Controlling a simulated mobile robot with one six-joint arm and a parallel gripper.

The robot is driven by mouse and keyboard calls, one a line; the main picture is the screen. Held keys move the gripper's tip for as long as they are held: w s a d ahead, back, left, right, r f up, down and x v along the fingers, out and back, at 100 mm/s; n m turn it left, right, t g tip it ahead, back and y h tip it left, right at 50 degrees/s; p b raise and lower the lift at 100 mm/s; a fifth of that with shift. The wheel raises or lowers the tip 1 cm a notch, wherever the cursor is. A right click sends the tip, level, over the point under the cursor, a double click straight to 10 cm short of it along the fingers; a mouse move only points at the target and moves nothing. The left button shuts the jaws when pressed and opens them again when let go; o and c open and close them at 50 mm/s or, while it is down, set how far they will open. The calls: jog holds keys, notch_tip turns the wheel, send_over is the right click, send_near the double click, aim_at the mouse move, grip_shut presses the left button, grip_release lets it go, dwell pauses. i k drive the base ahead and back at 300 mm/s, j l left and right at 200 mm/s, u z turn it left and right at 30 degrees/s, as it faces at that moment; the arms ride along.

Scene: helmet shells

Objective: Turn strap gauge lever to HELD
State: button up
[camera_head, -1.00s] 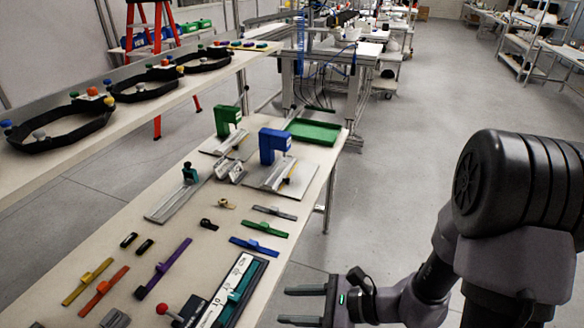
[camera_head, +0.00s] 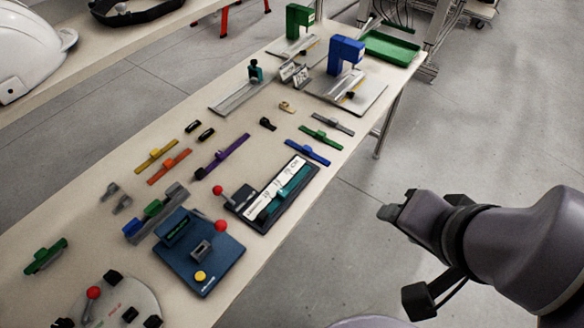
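A black gauge block (camera_head: 280,192) with a white printed scale and a teal bar lies on the bench in the middle of the view. A short lever with a red knob (camera_head: 218,190) stands at its left end. I take this for the strap gauge; its lettering is too small to read, so I cannot tell which mark the lever is at. My gripper (camera_head: 388,212) is off the bench's right edge, to the right of the gauge and apart from it. Its fingers are seen nearly end-on, and their opening does not show. It touches nothing that I can see.
A blue box (camera_head: 205,270) with a red knob and yellow button sits just below-left of the gauge. A round plate (camera_head: 125,300) with another red-knobbed lever lies at lower left. Coloured straps and blue and green stands (camera_head: 345,55) lie beyond. Floor right of the bench is clear.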

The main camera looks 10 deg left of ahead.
aim_at(217, 191)
jog(key=u, duration=1.6)
jog(key=i+j, duration=0.1)
jog(key=i, duration=0.15)
jog(key=u, duration=0.05)
